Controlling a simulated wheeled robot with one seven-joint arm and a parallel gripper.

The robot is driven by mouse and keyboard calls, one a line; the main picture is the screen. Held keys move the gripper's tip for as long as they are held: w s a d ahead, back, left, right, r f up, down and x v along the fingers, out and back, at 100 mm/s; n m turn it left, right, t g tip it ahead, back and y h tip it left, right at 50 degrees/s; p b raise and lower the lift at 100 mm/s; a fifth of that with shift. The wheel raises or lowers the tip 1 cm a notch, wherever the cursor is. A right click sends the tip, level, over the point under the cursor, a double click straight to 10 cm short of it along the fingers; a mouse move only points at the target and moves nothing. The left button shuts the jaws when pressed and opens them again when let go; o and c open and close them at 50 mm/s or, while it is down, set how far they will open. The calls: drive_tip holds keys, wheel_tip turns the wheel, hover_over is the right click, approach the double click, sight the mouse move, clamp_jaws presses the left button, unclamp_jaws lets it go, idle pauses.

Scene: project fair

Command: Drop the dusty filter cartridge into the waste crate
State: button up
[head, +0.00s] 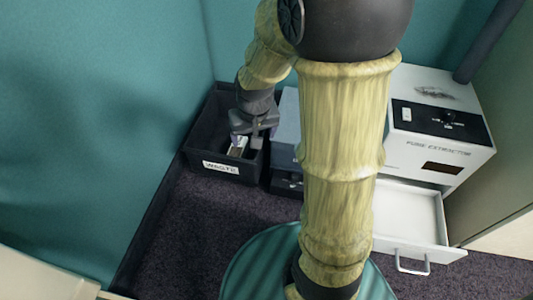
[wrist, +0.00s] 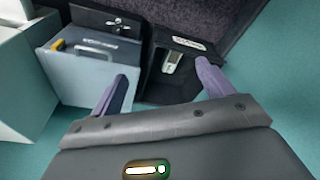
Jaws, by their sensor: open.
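The waste crate (head: 246,175) is a black open box with a white "WASTE" label, standing on the floor in the corner. It also shows in the wrist view (wrist: 158,92). A small pale cartridge with a grey-green patch (wrist: 172,62) lies inside it, near the labelled wall. In the head view it shows as a light piece (head: 237,149), partly hidden by my gripper. My gripper (head: 247,138) is over the crate, pointing down. In the wrist view its purple fingers (wrist: 162,69) are wide apart, with the cartridge between and beyond them, apparently not touching. Dust on it cannot be made out.
A blue-grey case with a handle (wrist: 88,62) stands beside the crate. A white fume extractor (head: 440,125) is to the right, its empty-looking drawer (head: 412,215) pulled out. Teal walls close in behind and left. Dark carpet in front of the crate is clear.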

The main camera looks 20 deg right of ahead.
drive_tip(key=s+r, duration=0.1)
drive_tip(key=s, duration=0.7)
drive_tip(key=shift+d+n, duration=0.25)
drive_tip(key=shift+n, duration=0.05)
wheel_tip(320, 180, up, 53)
drive_tip(key=p, duration=5.3)
drive_tip(key=shift+r, duration=0.2)
drive_tip(key=shift+f, duration=0.1)
